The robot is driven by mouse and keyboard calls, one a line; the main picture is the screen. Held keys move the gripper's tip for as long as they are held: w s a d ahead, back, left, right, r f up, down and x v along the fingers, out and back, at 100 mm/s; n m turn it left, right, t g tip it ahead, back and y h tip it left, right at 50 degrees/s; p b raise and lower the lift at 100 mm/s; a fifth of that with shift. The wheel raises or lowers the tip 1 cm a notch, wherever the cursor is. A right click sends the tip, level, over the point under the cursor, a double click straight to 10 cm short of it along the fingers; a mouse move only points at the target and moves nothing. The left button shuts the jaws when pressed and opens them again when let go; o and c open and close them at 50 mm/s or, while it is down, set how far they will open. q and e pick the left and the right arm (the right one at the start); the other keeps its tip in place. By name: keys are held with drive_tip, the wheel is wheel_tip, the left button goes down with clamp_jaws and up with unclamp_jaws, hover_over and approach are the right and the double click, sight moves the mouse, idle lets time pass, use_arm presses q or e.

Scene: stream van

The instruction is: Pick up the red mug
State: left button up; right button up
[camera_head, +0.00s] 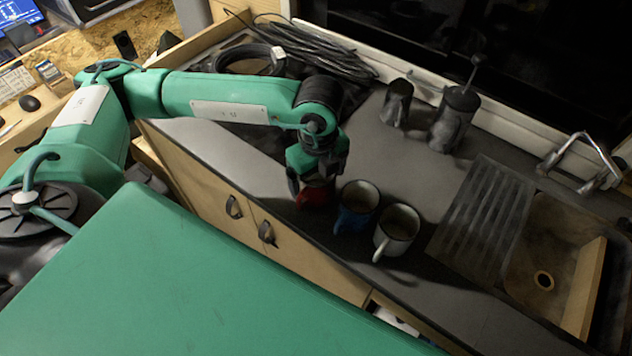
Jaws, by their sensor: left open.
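The red mug (313,197) stands on the dark counter near its front edge, at the left end of a short row of mugs. Only its lower red part shows; my left gripper (312,183) hides the rest. The gripper points down over the mug, with a finger at its left side. The jaws are open, and I cannot tell whether they touch the mug. My right gripper is not in view.
A blue mug (356,207) stands close on the right, then a white mug (397,230). A metal cup (396,103), a French press (454,120) and coiled cables (310,50) lie behind. A sink (550,250) is at the right.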

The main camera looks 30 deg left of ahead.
use_arm(q)
drive_tip(key=c, duration=1.1)
drive_tip(key=shift+r, duration=0.1)
drive_tip(key=shift+c, duration=0.2)
